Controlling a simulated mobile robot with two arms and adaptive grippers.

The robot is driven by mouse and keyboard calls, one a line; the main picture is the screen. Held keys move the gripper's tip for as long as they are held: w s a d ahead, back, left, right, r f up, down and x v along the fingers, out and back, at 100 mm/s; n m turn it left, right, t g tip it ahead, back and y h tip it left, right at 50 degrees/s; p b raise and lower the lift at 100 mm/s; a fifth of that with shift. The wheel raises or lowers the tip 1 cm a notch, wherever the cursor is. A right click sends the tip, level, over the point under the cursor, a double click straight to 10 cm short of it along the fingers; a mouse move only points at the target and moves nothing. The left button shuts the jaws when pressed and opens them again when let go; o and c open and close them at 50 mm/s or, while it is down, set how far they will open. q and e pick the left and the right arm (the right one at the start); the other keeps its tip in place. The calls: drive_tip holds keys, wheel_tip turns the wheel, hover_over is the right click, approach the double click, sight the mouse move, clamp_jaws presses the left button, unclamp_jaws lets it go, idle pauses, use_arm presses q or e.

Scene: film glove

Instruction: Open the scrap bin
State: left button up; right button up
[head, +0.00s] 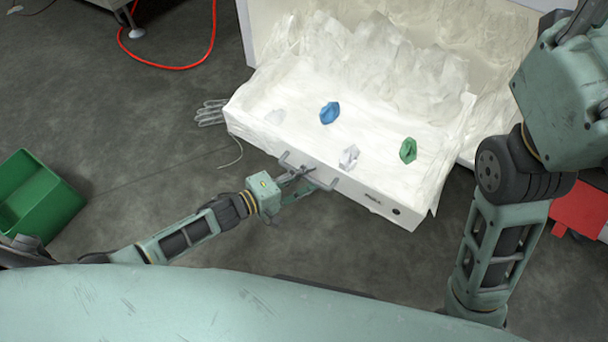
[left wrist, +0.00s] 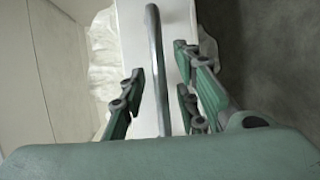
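The scrap bin (head: 350,188) is a white drawer-like box, pulled out from a larger white housing, its top open to view. White film lines it. Its grey bar handle (head: 328,186) is on the front face. My left gripper (head: 300,174) is at this handle. In the left wrist view the handle (left wrist: 153,30) runs between the fingers of my left gripper (left wrist: 158,68), with gaps visible on both sides, so the gripper looks open around it. My right arm comes in at the right; its gripper is not in view.
Blue (head: 329,112), green (head: 408,150) and pale (head: 349,157) crumpled pieces lie in the bin. A green crate (head: 38,195) is at left, a red hose (head: 180,67) behind. Floor before the bin is clear.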

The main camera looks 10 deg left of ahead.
use_arm(q)
drive_tip(key=shift+s, duration=0.1)
drive_tip(key=v, duration=1.2)
drive_tip(key=shift+r, duration=0.1)
